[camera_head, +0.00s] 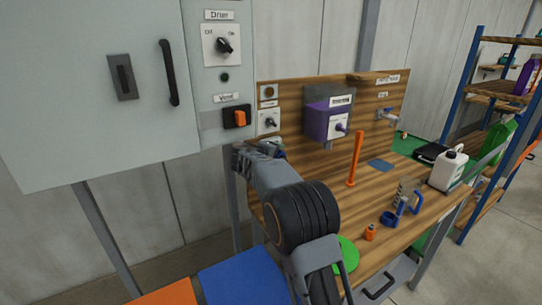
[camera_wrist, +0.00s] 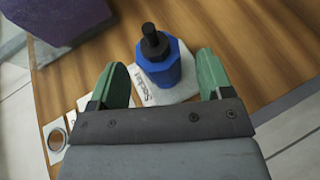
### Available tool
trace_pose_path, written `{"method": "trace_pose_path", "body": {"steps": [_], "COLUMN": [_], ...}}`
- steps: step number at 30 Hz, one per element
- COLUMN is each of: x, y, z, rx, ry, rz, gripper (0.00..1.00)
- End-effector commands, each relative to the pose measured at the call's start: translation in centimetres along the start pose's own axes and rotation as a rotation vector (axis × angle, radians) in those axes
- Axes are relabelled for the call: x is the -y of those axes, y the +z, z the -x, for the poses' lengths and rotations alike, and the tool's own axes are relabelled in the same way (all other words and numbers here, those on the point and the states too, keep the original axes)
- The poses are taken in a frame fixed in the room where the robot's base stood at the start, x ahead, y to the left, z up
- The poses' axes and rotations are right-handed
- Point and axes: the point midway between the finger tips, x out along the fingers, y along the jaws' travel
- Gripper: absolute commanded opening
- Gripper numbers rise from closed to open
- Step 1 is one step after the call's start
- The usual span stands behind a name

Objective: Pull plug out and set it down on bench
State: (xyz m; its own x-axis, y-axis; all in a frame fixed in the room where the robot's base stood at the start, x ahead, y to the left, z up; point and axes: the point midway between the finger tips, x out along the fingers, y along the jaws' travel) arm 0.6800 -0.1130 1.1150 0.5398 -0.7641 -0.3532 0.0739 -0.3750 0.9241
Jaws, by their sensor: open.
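The plug, a blue six-sided body (camera_wrist: 160,68) with a black stub on top, shows in the wrist view on a white plate (camera_wrist: 185,92) whose label seems to read "Socket". My gripper (camera_wrist: 163,64) is open, its two green fingers on either side of the plug with visible gaps. In the head view my gripper (camera_head: 272,150) is at the lower left of the wooden panel (camera_head: 290,105), and the plug cannot be made out there. The bench (camera_head: 385,230) extends to the right below the panel.
A purple box (camera_head: 328,121) is on the panel.

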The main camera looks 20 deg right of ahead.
Motion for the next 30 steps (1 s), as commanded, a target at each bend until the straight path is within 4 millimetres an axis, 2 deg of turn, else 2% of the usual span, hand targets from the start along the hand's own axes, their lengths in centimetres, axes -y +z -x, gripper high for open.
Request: {"method": "trace_pose_path", "body": {"steps": [12, 29, 30], "x": [0.02, 0.02, 0.02], "y": [0.04, 0.03, 0.04], "z": [-0.45, -0.43, -0.43], "rx": [0.001, 0.001, 0.001], "ry": [0.0, 0.0, 0.0], "rz": [-0.001, -0.001, -0.001], "gripper": [0.73, 0.19, 0.41]}}
